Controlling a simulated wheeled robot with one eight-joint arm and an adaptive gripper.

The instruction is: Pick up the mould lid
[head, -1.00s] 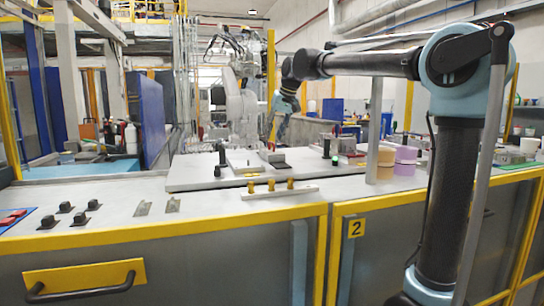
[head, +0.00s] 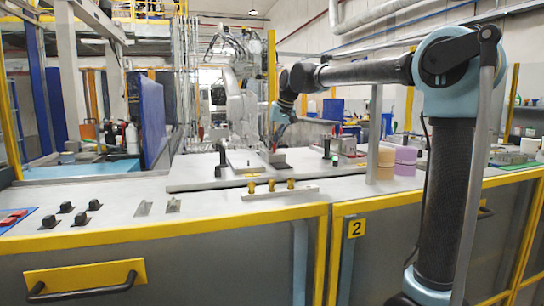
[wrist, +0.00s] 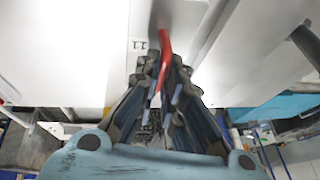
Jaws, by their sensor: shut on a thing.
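My gripper (wrist: 165,95) fills the lower middle of the wrist view, its dark linked fingers closed around a thin red bar (wrist: 164,45). The bar stands up between the fingertips and looks like a handle. I take it for part of the mould lid; the lid's body cannot be made out apart from the pale surface beyond.
The raised grey plate (head: 200,181) carries a black post and other fixtures. A white rail (head: 300,193) with yellow pegs lies in front. The bench's front left holds black knobs (head: 66,207).

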